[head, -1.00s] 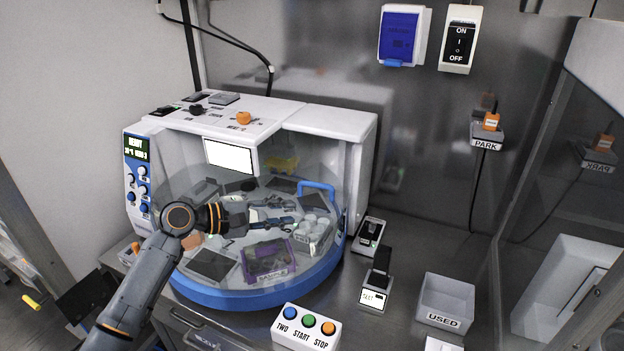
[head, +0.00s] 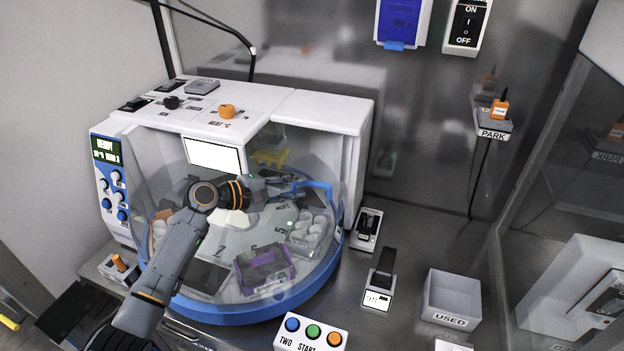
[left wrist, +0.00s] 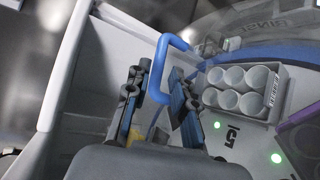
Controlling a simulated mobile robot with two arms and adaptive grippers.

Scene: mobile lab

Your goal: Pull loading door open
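The loading door (head: 300,245) is a clear curved cover on the front of the white machine, and it looks closed. Its blue bar handle (head: 329,190) is at the door's right side; it also shows in the left wrist view (left wrist: 163,52). My left gripper (head: 302,186) is open at the handle. In the left wrist view, my left gripper's fingers (left wrist: 160,98) stand apart, with the lower part of the handle between them. I cannot tell whether either finger touches it. My right gripper is not in view.
Inside the machine are a rack of white cups (head: 308,236) and a purple tray (head: 262,268). A blue rim (head: 240,313) curves around the front. A button box (head: 312,334) and a USED bin (head: 452,300) stand on the counter. A glass panel (head: 545,160) rises at right.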

